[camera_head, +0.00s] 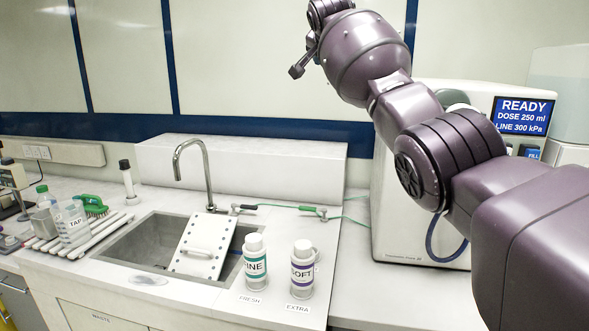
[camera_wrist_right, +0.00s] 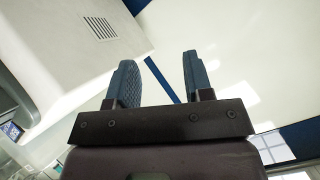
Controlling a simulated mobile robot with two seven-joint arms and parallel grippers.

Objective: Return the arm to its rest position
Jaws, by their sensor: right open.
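My right arm (camera_head: 450,145) comes in from the right in the head view and is raised high, bent up toward the top edge. Its wrist end (camera_head: 328,10) is cut off by the top of the frame. In the right wrist view my right gripper (camera_wrist_right: 159,62) has its two blue fingers apart with nothing between them. It points up toward pale wall and ceiling. My left arm and gripper do not show.
A sink (camera_head: 150,240) with a white perforated plate (camera_head: 202,245) and a faucet (camera_head: 205,165) is in the counter. Two bottles, one (camera_head: 255,262) labelled FRESH and one (camera_head: 302,268) labelled EXTRA, stand in front. A dosing machine (camera_head: 420,220) reading READY stands behind my arm.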

